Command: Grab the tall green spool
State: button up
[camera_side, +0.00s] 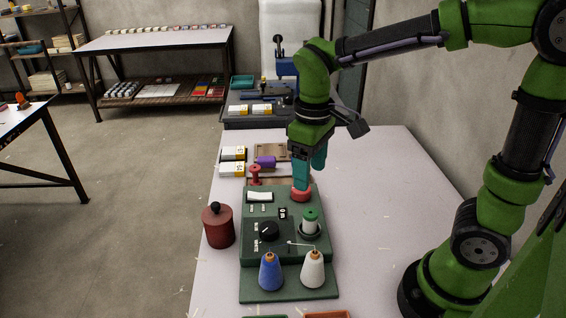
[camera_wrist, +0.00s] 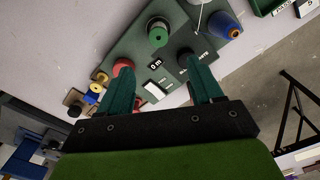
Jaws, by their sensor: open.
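My gripper (camera_side: 302,184) points down over the far part of the base, just above a round red part (camera_side: 301,195), and is behind the spool as seen from the side. In the wrist view my gripper (camera_wrist: 161,72) has its two teal fingers wide apart, with nothing held between them.
A black knob (camera_side: 268,230) sits left of the spool. A blue cone (camera_side: 270,272) and a white cone (camera_side: 313,270) stand nearer the camera. A red canister (camera_side: 218,228) is at the left. A red spool (camera_side: 255,175) and purple spool (camera_side: 266,162) lie farther back. The right tabletop is clear.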

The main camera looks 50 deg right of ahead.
aim_at(312, 213)
notch_tip(312, 213, down, 7)
jog(key=shift+f, duration=0.1)
jog(key=shift+s+d+f, duration=0.1)
jog(key=shift+s+f, duration=0.15)
jog(key=shift+f, duration=1.15)
jog(key=shift+s+d+f, duration=0.1)
jog(key=shift+s+f, duration=0.1)
jog(key=shift+f, duration=1.15)
